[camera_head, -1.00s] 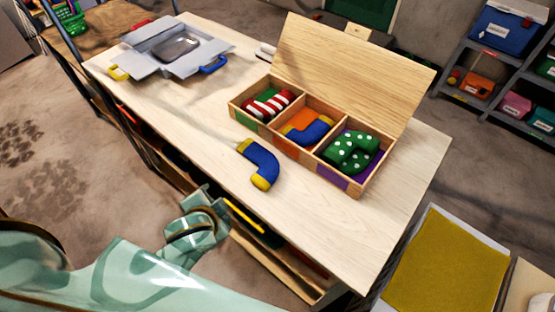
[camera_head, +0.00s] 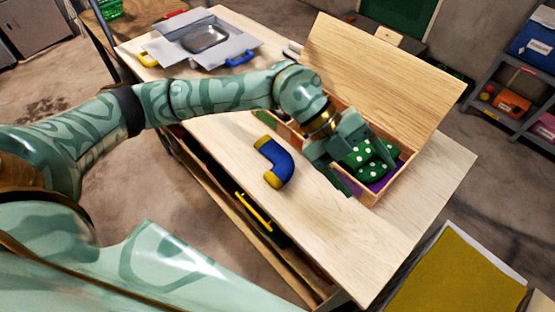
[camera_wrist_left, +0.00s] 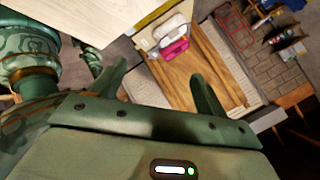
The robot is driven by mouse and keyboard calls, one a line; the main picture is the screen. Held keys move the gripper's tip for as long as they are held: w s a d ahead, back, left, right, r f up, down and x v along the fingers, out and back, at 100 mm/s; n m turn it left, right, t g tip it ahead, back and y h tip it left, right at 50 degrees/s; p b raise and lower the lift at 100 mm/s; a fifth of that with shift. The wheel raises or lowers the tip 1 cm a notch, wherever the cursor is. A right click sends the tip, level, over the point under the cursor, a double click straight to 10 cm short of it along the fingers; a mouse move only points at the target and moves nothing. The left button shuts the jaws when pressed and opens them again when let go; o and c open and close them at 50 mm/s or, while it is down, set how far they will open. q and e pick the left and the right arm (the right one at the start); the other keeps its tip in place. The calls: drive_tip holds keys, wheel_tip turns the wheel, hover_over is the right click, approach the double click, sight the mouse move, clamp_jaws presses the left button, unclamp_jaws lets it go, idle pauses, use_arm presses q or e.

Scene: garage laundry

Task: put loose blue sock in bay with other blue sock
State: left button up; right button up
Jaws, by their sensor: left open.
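The loose blue sock (camera_head: 274,163), with yellow ends, lies bent on the pale table in front of the wooden box (camera_head: 400,178). My left gripper (camera_head: 365,174) is open over the box's right part, in front of the green sock with white dots (camera_head: 370,157). I cannot tell if it touches that sock. My left arm and gripper hide the middle bay with the other blue sock, and most of the left bay. In the left wrist view the open fingers (camera_wrist_left: 158,80) have nothing between them. My right gripper is not in view.
The box's raised lid (camera_head: 385,65) stands behind the bays. A grey case (camera_head: 205,40) with yellow and blue handles lies at the table's far left. The table right of the loose sock is clear. A yellow-topped surface (camera_head: 460,270) is at lower right.

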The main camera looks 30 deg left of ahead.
use_arm(q)
drive_tip(key=w+a+f+n+t+y, duration=0.1)
drive_tip(key=w+a+n+y, duration=0.2)
drive_tip(key=a, duration=0.4)
drive_tip(key=w+a+f+n+y, duration=0.1)
drive_tip(key=w+a+y, duration=0.25)
drive_tip(key=a, duration=0.35)
drive_tip(key=n+y+b, duration=0.2)
drive_tip(key=n+y, duration=0.2)
hover_over(275, 150)
drive_tip(key=f, duration=0.8)
drive_tip(key=shift+s+f, duration=0.25)
drive_tip(key=shift+s, duration=0.15)
drive_tip(key=f, duration=0.2)
drive_tip(key=f+b, duration=0.1)
drive_tip(key=f, duration=0.1)
drive_tip(key=f+b, duration=0.1)
drive_tip(key=shift+w+f, duration=0.35)
drive_tip(key=shift+f, duration=0.05)
drive_tip(key=shift+d, duration=0.1)
drive_tip(key=c, duration=1.1)
drive_tip(key=shift+r, duration=0.1)
drive_tip(key=shift+c, duration=0.2)
drive_tip(key=shift+r, duration=0.1)
